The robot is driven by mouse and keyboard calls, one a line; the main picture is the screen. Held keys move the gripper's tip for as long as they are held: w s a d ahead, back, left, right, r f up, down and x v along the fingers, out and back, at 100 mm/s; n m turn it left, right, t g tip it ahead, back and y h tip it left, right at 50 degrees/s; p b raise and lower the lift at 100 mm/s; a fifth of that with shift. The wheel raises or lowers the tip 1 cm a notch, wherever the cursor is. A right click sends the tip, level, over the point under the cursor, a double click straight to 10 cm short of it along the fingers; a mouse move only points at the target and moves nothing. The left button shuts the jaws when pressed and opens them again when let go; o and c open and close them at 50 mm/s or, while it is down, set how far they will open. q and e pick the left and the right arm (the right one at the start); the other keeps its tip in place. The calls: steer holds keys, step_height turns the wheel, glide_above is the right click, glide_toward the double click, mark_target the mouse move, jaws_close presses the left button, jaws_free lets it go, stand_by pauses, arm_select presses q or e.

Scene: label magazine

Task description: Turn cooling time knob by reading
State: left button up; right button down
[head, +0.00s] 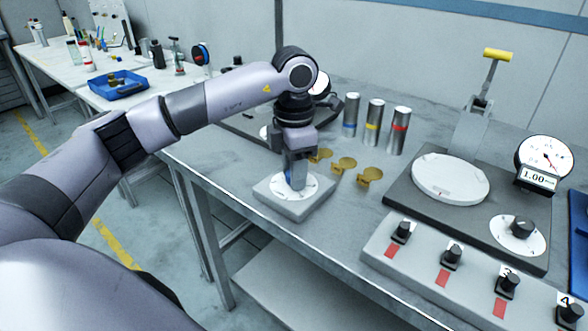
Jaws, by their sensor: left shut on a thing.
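My left gripper (296,178) points down over a grey box with a round white dial (314,186) near the table's left front edge. It is shut on the dial's knob, which the fingers mostly hide, so I cannot read the knob's setting. A round gauge (543,156) at the right has a red needle, and the display (537,178) below it reads 1.00. My right gripper is not in view.
Several black knobs (452,257) with red labels line a panel at the front right. A press with a yellow handle (497,55) and another dial knob (522,228) stand behind it. Three metal cylinders (374,122) and brass pieces (370,175) stand near my gripper.

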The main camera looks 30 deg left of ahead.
arm_select(q)
steer(key=shift+r+m, duration=0.1)
steer(key=shift+m, duration=0.2)
steer(key=o, duration=1)
steer(key=shift+o, duration=0.2)
step_height(320, 180, up, 7)
steer(key=shift+r, duration=0.1)
